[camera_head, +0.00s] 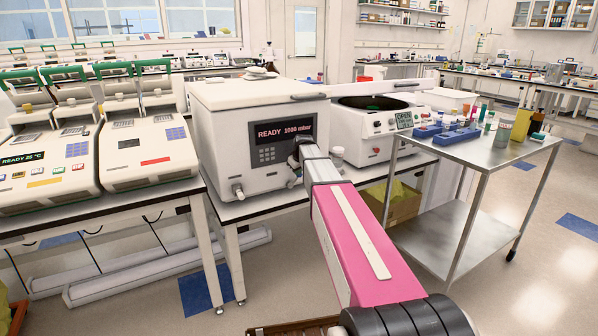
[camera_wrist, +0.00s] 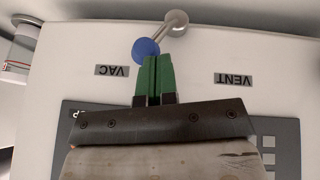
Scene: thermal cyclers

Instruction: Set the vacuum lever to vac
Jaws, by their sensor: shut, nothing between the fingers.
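The vacuum lever (camera_wrist: 163,34) shows in the wrist view as a metal arm on a round pivot, with a blue knob (camera_wrist: 146,49) at its end. The picture is upside down. The lever leans toward the VAC label (camera_wrist: 112,70), away from the VENT label (camera_wrist: 233,78). My gripper (camera_wrist: 158,60) is shut and empty. Its green fingertips are right beside the knob, on its VENT side; I cannot tell whether they touch. In the head view my gripper (camera_head: 300,146) is at the front of the white vacuum oven (camera_head: 262,103), whose display reads "READY 1000 mbar". My arm hides the lever there.
Thermal cyclers (camera_head: 148,150) stand left of the oven. A round open-topped machine (camera_head: 375,130) stands right of it. A steel cart (camera_head: 490,150) with blue racks and bottles is farther right. A white-capped container (camera_wrist: 18,50) shows at the wrist view's left edge.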

